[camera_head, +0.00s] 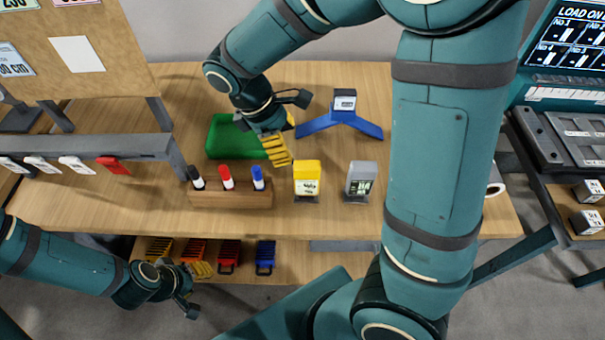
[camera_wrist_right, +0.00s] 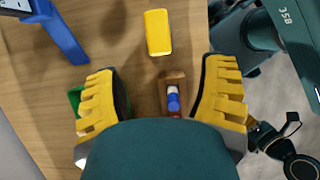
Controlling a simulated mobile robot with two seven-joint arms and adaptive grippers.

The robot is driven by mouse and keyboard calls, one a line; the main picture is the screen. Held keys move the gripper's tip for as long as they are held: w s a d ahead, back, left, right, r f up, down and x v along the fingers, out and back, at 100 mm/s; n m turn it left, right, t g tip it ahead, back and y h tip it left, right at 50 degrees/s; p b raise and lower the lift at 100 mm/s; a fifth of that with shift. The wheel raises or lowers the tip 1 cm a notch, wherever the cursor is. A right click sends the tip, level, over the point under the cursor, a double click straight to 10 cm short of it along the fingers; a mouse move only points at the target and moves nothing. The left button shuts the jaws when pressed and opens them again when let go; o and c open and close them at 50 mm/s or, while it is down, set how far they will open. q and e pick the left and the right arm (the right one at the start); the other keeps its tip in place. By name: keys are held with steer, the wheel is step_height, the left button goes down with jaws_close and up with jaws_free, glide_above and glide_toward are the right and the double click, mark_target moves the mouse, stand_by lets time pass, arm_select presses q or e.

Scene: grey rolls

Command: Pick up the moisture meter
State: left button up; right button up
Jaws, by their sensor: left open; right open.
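A yellow boxy meter (camera_head: 307,180) stands on the front part of the wooden table, and a grey one (camera_head: 360,182) stands to its right. I cannot read a label that tells which is the moisture meter. The yellow one also shows in the right wrist view (camera_wrist_right: 158,32), beyond the fingers. My right gripper (camera_head: 278,150) is open and empty above the table, behind and left of the yellow meter; its spread fingers show in the wrist view (camera_wrist_right: 160,100). My left gripper (camera_head: 202,270) is open, low at the left by the lower shelf.
A wooden holder (camera_head: 230,195) with black, red and blue markers stands left of the yellow meter. A green tray (camera_head: 222,140) lies behind it. A blue stand (camera_head: 318,127) bears a small device (camera_head: 344,100).

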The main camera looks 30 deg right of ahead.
mark_target(305, 165)
steer(key=b+x, duration=0.1)
steer(key=x, duration=0.5)
steer(key=shift+d+f, duration=0.1)
steer(key=shift+f, duration=0.25)
steer(key=shift+d+b+x, duration=0.15)
steer(key=shift+b+x, duration=0.45)
steer(key=shift+x, duration=0.75)
steer(key=shift+d+b+x, duration=0.15)
steer(key=shift+b+x, duration=0.4)
steer(key=shift+x, duration=0.8)
steer(key=shift+s+r, duration=0.1)
steer(key=shift+r, duration=0.05)
jaws_close()
